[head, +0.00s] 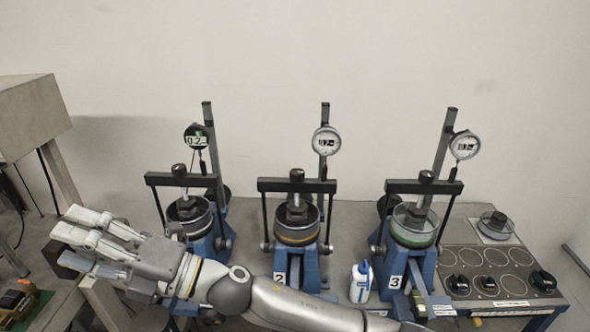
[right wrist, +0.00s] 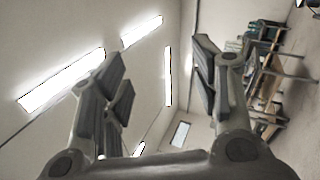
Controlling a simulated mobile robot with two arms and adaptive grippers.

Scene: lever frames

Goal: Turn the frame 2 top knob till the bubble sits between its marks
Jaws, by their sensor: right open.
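Frame 2 (head: 297,234) is the middle of three blue lever frames in the head view. Its black top knob (head: 296,175) sits on the dark crossbar (head: 297,185). I cannot make out a bubble or its marks. My right arm crosses in front of the frames, partly covering frame 2's base and number plate. My right gripper (head: 80,240) is at the far left, well away from the knob. It is open and empty; its spread fingers also show in the right wrist view (right wrist: 160,85), facing walls and ceiling lights. My left gripper is not in view.
Another frame (head: 190,225) stands left of frame 2, and frame 3 (head: 410,228) stands right. Dial gauges (head: 326,141) rise behind on posts. A white-and-blue bottle (head: 361,283) stands between frames 2 and 3. A panel with black knobs (head: 497,275) is at right.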

